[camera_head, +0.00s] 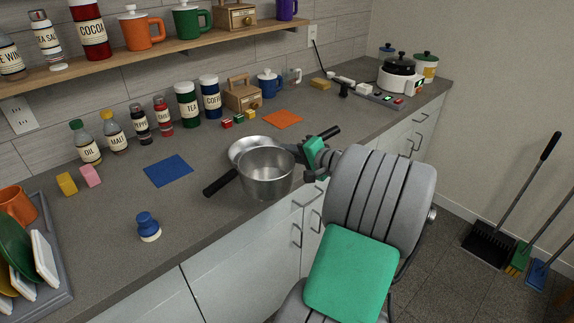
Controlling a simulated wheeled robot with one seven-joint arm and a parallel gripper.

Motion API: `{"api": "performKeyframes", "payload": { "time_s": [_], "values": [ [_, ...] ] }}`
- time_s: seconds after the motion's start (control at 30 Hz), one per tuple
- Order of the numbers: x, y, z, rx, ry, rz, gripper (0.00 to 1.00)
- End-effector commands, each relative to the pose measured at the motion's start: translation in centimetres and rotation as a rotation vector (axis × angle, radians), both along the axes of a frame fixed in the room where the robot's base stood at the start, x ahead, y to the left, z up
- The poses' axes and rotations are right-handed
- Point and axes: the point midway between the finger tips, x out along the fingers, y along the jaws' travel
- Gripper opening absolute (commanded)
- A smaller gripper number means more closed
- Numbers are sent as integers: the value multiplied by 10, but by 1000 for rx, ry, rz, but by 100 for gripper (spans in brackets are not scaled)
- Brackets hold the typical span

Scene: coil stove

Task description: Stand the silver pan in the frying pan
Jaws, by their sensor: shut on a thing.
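The silver pan (266,178) is a deep, upright metal pot with a black handle pointing to the lower left. The frying pan (240,149) is a shallow, light metal dish behind it, mostly hidden by the silver pan. A black handle (329,132) at the upper right appears to belong to the frying pan. My gripper (297,157) comes from the right and is shut on the silver pan's right rim; its fingertips are partly hidden. The silver pan overlaps the frying pan's front in the picture. I cannot tell whether they touch.
A blue mat (168,171) and a blue-topped shaker (148,226) lie left on the counter. An orange mat (283,118) and small coloured blocks (238,119) are behind. Jars and bottles line the wall. A dish rack (56,268) stands at the lower left.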

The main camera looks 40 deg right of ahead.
Motion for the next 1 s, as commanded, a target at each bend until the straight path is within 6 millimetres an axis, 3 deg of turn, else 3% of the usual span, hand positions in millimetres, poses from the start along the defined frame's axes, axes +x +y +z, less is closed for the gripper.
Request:
{"api": "performKeyframes", "payload": {
  "time_s": [0.2, 0.5, 0.83, 0.87, 1.0],
  "values": [
    [22, -15, -30, -1, -4, 1, 0],
    [28, -19, -66, 2, -3, 0, 0],
    [27, -19, -72, -2, -3, -1, 0],
    [27, -19, -74, -1, -1, 0, 14],
    [27, -19, -73, -1, -1, 0, 25]
  ]
}}
